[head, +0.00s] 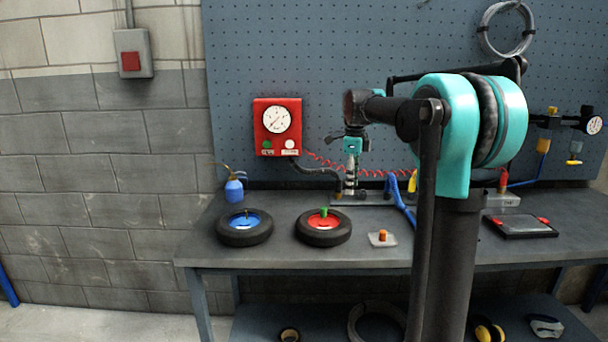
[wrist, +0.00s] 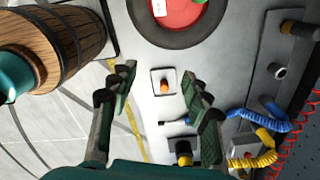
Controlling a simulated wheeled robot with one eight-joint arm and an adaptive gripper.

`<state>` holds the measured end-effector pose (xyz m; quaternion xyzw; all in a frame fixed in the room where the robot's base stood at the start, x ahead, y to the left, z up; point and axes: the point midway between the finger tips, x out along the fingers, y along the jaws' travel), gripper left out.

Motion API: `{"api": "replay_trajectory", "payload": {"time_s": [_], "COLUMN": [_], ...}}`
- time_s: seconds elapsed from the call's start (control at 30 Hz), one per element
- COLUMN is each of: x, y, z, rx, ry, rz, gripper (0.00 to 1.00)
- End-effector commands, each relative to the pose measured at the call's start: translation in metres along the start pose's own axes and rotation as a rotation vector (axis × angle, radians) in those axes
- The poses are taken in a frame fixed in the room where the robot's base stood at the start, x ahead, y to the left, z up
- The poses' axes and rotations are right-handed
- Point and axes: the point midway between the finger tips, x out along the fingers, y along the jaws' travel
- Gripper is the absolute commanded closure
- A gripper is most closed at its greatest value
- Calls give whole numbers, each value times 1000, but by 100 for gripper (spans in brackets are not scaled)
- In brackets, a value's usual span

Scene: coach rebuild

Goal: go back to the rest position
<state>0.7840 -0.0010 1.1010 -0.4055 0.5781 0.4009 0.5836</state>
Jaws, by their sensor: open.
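My gripper (wrist: 160,78) is open in the wrist view, with its two dark fingers spread apart and nothing between them. Beyond the fingers, a small pale plate with an orange knob (wrist: 164,84) lies on the bench, seen through the gap. In the head view the same plate (head: 383,241) lies on the bench, right of the red-hubbed wheel (head: 323,227). My arm reaches over the bench from the right. The fingers cannot be made out clearly in the head view.
The bench (head: 270,258) also bears a blue-hubbed wheel (head: 245,227), a blue oil can (head: 234,189) and a dark tray (head: 520,227). A red gauge box (head: 277,127) hangs on the pegboard. Coiled hoses (wrist: 255,117) lie right of the fingers. A wooden barrel (wrist: 85,35) shows at left in the wrist view.

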Motion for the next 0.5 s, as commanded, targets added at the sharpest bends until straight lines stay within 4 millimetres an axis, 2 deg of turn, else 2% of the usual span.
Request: {"api": "replay_trajectory", "payload": {"time_s": [0.27,0.5], "x": [20,50], "y": [14,37], "z": [-10,-25], "rx": [-148,-369], "ry": [-10,-17], "rz": [-27,-69], "gripper": [52,52]}}
